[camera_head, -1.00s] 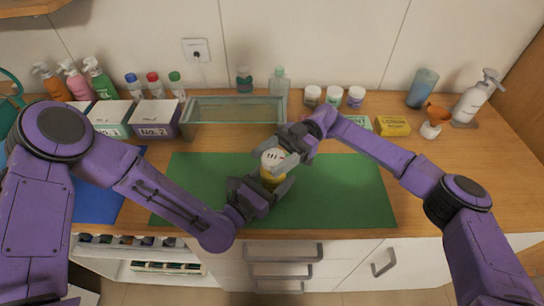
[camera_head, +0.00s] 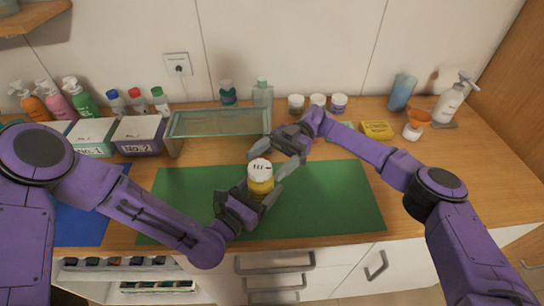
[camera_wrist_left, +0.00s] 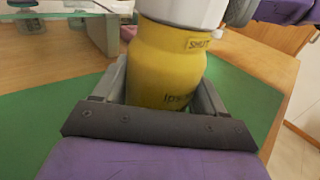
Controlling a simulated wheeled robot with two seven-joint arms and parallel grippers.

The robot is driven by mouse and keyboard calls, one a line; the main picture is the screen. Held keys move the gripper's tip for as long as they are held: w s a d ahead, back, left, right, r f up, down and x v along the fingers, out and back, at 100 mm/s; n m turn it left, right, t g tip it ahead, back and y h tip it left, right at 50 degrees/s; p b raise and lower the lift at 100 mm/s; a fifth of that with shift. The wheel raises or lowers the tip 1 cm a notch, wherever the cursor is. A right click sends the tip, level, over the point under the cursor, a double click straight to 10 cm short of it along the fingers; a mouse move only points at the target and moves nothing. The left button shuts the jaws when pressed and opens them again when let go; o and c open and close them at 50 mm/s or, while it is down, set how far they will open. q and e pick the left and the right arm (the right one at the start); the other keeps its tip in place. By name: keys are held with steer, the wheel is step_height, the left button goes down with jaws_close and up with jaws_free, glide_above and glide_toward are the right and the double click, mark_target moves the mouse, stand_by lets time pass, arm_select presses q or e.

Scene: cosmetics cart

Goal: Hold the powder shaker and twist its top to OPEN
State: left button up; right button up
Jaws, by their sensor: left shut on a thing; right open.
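The powder shaker (camera_head: 260,171) has a yellow body and a white top with dark slots. It stands upright above the green mat (camera_head: 330,205); whether it touches the mat I cannot tell. My left gripper (camera_head: 258,194) is shut on the yellow body, one finger on each side. In the left wrist view the shaker body (camera_wrist_left: 165,72) sits between the fingers, with "SHUT" printed near its upper edge. The white top (camera_wrist_left: 185,10) is cut off by the frame. My right gripper (camera_head: 274,160) is open, just behind and right of the top, seemingly apart from it.
Labelled boxes (camera_head: 138,133) and pump bottles (camera_head: 80,98) are at the left. Several jars (camera_head: 318,102), a yellow soap box (camera_head: 377,130) and a white spray bottle (camera_head: 450,103) are behind and right. The mat's right part is clear.

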mark_target(268, 162)
steer(key=shift+v, duration=2)
arm_select(q)
steer(key=o, duration=1.2)
steer(key=shift+c, duration=0.2)
